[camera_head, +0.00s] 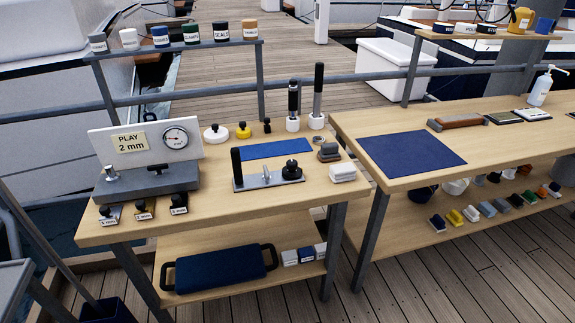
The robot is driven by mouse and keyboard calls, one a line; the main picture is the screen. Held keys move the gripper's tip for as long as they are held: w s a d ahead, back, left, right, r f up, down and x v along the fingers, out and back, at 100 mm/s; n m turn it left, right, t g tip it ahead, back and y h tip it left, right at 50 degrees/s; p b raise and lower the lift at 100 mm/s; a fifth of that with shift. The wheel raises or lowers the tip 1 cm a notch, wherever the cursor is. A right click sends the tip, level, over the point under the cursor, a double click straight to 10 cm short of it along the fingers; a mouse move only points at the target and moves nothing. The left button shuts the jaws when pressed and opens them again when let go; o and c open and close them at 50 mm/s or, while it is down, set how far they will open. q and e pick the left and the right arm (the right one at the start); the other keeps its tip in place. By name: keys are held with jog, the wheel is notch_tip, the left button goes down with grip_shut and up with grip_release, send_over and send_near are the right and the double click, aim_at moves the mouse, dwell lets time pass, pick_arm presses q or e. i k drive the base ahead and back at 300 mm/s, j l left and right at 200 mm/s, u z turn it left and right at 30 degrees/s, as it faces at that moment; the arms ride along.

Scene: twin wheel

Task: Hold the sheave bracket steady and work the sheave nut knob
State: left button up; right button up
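A low metal bracket (268,180) lies on the left table in front of a blue mat; it looks like the sheave bracket. A tall black upright handle (236,166) stands at its left end. A black round knob (292,170), which looks like the sheave nut knob, sits at its right end. A small metal pin stands near its middle. Neither of my grippers is in view, and nothing touches the bracket or knob.
A gauge stand (150,182) marked "PLAY 2 mm" is left of the bracket, with several black-knobbed gauges in front. A white-and-grey block (342,173) lies to the right. Two tall black-handled tools (318,95) stand behind. A blue mat (275,149) is empty.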

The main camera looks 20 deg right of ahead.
aim_at(292, 164)
jog(key=i+l, duration=0.65)
jog(key=i, duration=0.3)
